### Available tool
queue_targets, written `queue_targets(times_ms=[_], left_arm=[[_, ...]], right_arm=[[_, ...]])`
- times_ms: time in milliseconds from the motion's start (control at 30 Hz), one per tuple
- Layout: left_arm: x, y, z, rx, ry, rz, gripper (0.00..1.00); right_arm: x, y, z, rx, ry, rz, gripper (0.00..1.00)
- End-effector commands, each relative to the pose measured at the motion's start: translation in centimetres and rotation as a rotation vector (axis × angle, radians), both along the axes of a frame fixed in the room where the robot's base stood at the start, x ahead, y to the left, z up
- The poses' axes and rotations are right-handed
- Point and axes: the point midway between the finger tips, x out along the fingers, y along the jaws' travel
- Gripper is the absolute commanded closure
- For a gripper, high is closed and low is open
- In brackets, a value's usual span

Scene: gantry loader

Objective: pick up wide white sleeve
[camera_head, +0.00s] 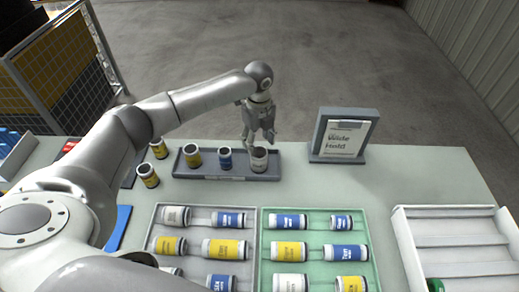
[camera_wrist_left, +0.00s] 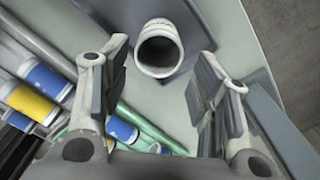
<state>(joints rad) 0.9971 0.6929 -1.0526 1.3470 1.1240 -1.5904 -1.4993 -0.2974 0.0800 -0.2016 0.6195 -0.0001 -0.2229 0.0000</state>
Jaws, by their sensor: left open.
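The wide white sleeve (camera_head: 259,160) stands upright at the right end of a dark grey tray (camera_head: 215,178) at the back of the table. My left gripper (camera_head: 260,141) is above it, with the fingers pointing down. In the left wrist view the sleeve (camera_wrist_left: 158,71) shows as an open, hollow ring beyond the two spread fingers, roughly centred between them. The fingers look apart from it. My left gripper is open and empty. My right gripper is not in view.
Grey (camera_head: 153,228) and green (camera_head: 318,211) trays with several sleeves lie in front. A white divided bin (camera_head: 402,238) is at right.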

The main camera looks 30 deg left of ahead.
Motion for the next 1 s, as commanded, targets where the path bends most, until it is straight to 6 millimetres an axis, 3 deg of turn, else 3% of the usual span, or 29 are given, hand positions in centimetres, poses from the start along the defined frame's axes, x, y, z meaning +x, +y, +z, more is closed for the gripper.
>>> queue_targets(times_ms=[233,467,700,1000], left_arm=[[0.0,0.0,-3.7,0.001,0.002,0.000,0.45],[-0.1,-0.1,-5.4,0.001,0.004,-0.001,0.45],[0.1,-0.1,-8.8,0.001,0.002,0.001,0.45],[0.1,-0.1,-9.8,0.000,0.000,0.000,0.45]], right_arm=[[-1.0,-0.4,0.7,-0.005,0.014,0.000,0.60],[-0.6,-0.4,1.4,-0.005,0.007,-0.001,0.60],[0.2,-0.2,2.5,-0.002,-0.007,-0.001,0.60],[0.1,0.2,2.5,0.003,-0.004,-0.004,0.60]])
